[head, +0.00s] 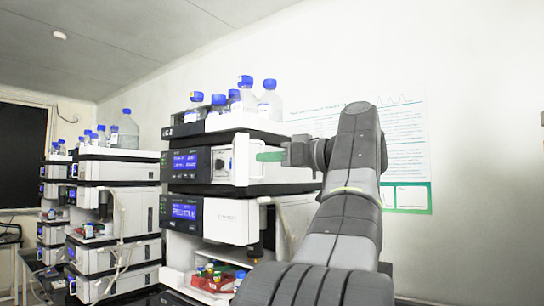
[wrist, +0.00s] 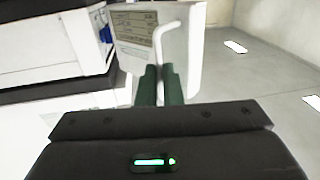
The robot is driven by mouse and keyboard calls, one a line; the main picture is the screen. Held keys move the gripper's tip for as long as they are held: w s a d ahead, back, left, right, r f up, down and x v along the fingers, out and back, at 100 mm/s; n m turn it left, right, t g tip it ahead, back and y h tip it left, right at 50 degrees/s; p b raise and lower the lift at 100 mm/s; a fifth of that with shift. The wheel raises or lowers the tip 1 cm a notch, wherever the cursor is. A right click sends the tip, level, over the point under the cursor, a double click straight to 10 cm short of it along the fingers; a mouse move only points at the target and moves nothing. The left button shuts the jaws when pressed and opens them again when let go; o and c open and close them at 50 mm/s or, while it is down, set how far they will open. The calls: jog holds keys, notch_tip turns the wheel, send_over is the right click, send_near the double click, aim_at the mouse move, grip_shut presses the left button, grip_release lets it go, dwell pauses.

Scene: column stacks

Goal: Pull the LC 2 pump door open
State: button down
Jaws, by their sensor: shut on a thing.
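The LC 2 pump module (head: 185,163) is in the upper part of the near stack in the head view, with a blue display on its left. Its white door (head: 241,158) stands swung out from the module front, seen nearly edge-on. In the wrist view the door (wrist: 187,60) shows as a white panel with a grey label, projecting beside the module. A white bar handle (wrist: 158,45) runs down its face. My gripper (head: 262,156) reaches in from the right, its green fingers (wrist: 160,78) shut on the handle. The fingers hide the handle's lower end.
Several blue-capped bottles (head: 245,95) stand on top of the near stack. A second module (head: 185,210) sits below the pump, with a red tray (head: 210,280) of vials lower down. Other stacks (head: 110,220) stand left.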

jog(key=c, duration=1.7)
grip_release()
jog(key=shift+w+a+f, duration=0.15)
jog(key=shift+w+f, duration=0.2)
jog(key=shift+w, duration=0.15)
jog(key=shift+o, duration=0.6)
jog(key=shift+w+a+f, duration=0.1)
jog(key=shift+w+a, duration=0.15)
jog(key=shift+w, duration=0.2)
jog(key=b+v, duration=0.1)
jog(key=v, duration=1.3)
jog(key=shift+s, duration=0.45)
jog(key=p+x, duration=0.1)
jog(key=x, duration=1.2)
jog(key=shift+w+a, duration=0.25)
jog(key=shift+a, duration=0.05)
